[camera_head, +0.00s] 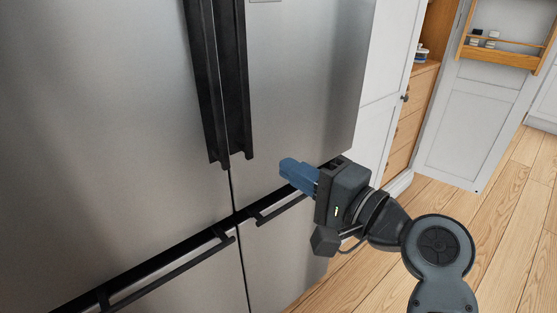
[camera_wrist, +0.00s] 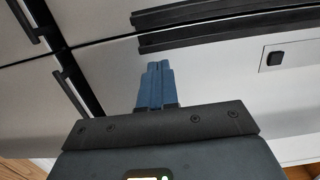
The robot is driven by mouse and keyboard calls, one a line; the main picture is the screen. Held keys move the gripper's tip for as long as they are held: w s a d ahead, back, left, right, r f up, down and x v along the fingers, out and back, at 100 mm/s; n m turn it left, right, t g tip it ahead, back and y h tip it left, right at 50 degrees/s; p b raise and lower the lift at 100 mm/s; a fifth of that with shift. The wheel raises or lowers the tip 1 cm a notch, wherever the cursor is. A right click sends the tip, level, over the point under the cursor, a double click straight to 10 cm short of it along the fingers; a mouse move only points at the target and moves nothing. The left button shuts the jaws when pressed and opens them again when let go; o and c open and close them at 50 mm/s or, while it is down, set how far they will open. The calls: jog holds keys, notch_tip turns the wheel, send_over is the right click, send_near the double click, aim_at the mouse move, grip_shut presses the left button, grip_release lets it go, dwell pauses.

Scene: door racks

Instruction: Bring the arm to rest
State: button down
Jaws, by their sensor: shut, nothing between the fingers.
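My gripper (camera_head: 287,167) is shut and empty, its blue fingers together in front of the steel fridge's right door (camera_head: 300,80). My arm reaches in from the lower right of the head view. The fingers are close to the fridge front, above the right lower handle (camera_head: 275,209); I cannot tell whether they touch it. In the wrist view my gripper (camera_wrist: 157,68) points towards the fridge, with the dark door handles (camera_wrist: 230,27) beyond its tips.
Two long black upright handles (camera_head: 222,90) stick out from the fridge doors. A left drawer handle (camera_head: 170,268) is lower down. To the right, a white door (camera_head: 465,130) with a wooden rack (camera_head: 500,56) stands open beside wooden drawers (camera_head: 405,125). The wooden floor (camera_head: 500,215) is clear.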

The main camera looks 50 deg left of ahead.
jog(key=shift+s+d, duration=0.15)
jog(key=shift+d, duration=2.15)
jog(key=d+f+m+t+h, duration=0.4)
jog(key=d+f+t, duration=0.4)
jog(key=d+f, duration=0.5)
jog(key=s+d+f+m+t+h, duration=0.2)
jog(key=s+d+f+t+h, duration=0.3)
jog(key=d+f, duration=0.5)
jog(key=s+d+r+h, duration=0.1)
jog(key=s+d+h, duration=0.2)
jog(key=s+d, duration=0.5)
jog(key=s+d+r+n+t+h, duration=0.1)
jog(key=s+d+r+n+h, duration=0.2)
jog(key=s+d+r, duration=0.2)
jog(key=s+d+r+n+t+h+p, duration=0.1)
jog(key=s+d+r, duration=0.4)
jog(key=s, duration=0.6)
jog(key=shift+s+d+r+n+h, duration=0.15)
jog(key=shift+d+r+n+h, duration=0.05)
jog(key=shift+d+n+h, duration=0.9)
jog(key=shift+d, duration=0.15)
